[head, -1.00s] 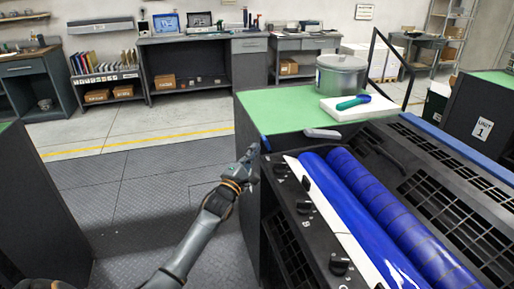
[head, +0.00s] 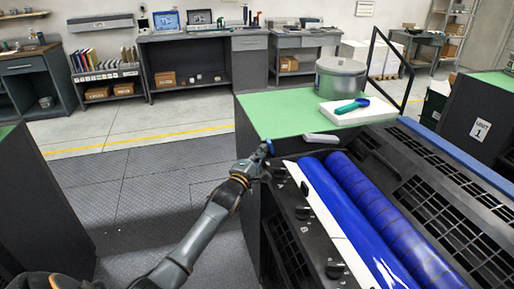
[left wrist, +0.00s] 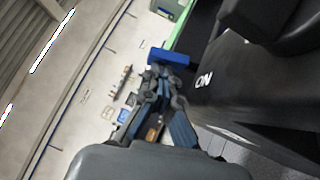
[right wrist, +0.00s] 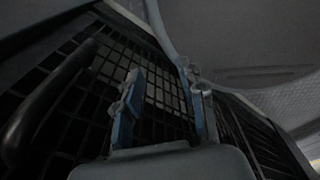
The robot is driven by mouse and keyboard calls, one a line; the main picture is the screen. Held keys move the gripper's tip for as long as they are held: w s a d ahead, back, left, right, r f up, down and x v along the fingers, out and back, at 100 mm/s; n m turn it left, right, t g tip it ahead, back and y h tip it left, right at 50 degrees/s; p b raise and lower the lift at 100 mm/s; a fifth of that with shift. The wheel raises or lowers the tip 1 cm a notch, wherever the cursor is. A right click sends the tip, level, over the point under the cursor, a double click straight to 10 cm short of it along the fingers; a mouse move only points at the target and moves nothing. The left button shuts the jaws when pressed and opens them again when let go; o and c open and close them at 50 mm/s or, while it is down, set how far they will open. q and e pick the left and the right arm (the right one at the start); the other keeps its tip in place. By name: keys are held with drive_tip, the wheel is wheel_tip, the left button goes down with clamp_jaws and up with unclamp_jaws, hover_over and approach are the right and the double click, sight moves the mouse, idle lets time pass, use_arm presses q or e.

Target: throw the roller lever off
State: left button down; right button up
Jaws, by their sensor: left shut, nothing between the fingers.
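The roller lever shows as a small blue handle (head: 269,147) at the near left corner of the press, by the green top. In the left wrist view its blue bar (left wrist: 168,56) lies across, just beyond my fingertips, beside a dark panel marked "ON" (left wrist: 203,80). My left gripper (head: 262,156) is shut and empty, its tips close against the handle; I cannot tell whether they touch. It also shows in the left wrist view (left wrist: 160,78). My right gripper (right wrist: 163,75) is open and empty, its fingers apart before a dark grille. It is not in the head view.
The press has blue rollers (head: 372,200), black knobs (head: 303,212) and a grey handle (head: 321,138). A metal pot (head: 341,76) and a white block with a teal tool (head: 352,106) stand on the green top (head: 275,112). Open floor (head: 130,180) lies to the left.

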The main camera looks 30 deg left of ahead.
use_arm(q)
drive_tip(key=w+d+m+g+p, duration=0.1)
drive_tip(key=w+m+g+p, duration=0.1)
drive_tip(key=p, duration=0.1)
drive_tip(key=w+d+r+m+g+p, duration=0.1)
drive_tip(key=w+d+m+g+p, duration=0.1)
drive_tip(key=p, duration=0.2)
drive_tip(key=w+d+m+g+p, duration=0.1)
drive_tip(key=d+g+p, duration=0.1)
drive_tip(key=p, duration=0.2)
drive_tip(key=shift+w+d+r+m, duration=0.1)
drive_tip(key=shift+w+r+m, duration=0.25)
drive_tip(key=shift+w+m, duration=0.05)
drive_tip(key=shift+g, duration=0.3)
